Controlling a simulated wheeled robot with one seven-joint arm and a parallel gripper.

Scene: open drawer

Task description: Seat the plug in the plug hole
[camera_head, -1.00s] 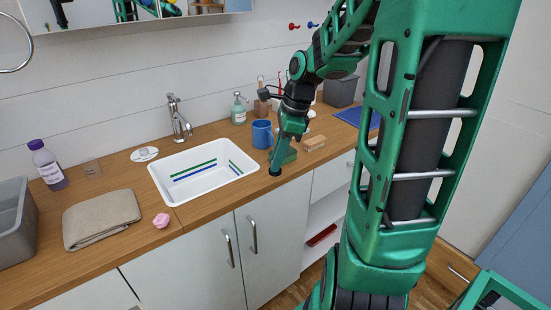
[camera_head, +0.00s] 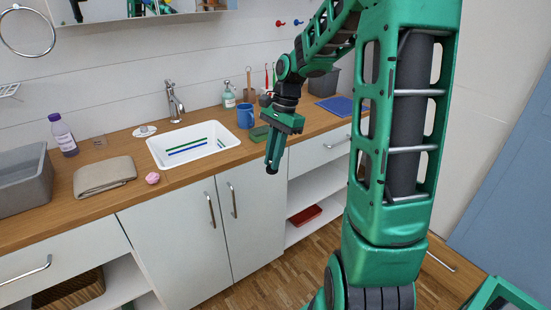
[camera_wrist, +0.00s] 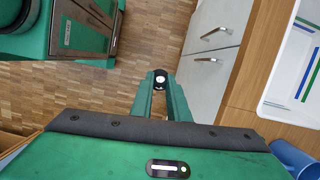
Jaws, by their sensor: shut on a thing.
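The white sink basin (camera_head: 154,146) is set in the wooden counter, with blue and green stripes inside. It also shows at the right edge of the wrist view (camera_wrist: 282,75). I cannot make out the plug hole; the basin's bottom is only partly visible. My gripper (camera_head: 272,167) hangs in front of the counter's front edge, right of the basin and clear of it, fingers pointing down. In the wrist view its fingertips (camera_wrist: 160,78) are shut on a small dark round plug (camera_wrist: 160,74) with a pale centre. The fingers hide part of it.
A chrome tap (camera_head: 174,102) stands behind the basin. A blue mug (camera_head: 245,116) and a green sponge-like block (camera_head: 259,134) are right of it. A pink lump (camera_head: 152,178) and folded towel (camera_head: 104,176) lie left. Cabinet handles (camera_head: 234,200) stick out below. The floor in front is clear.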

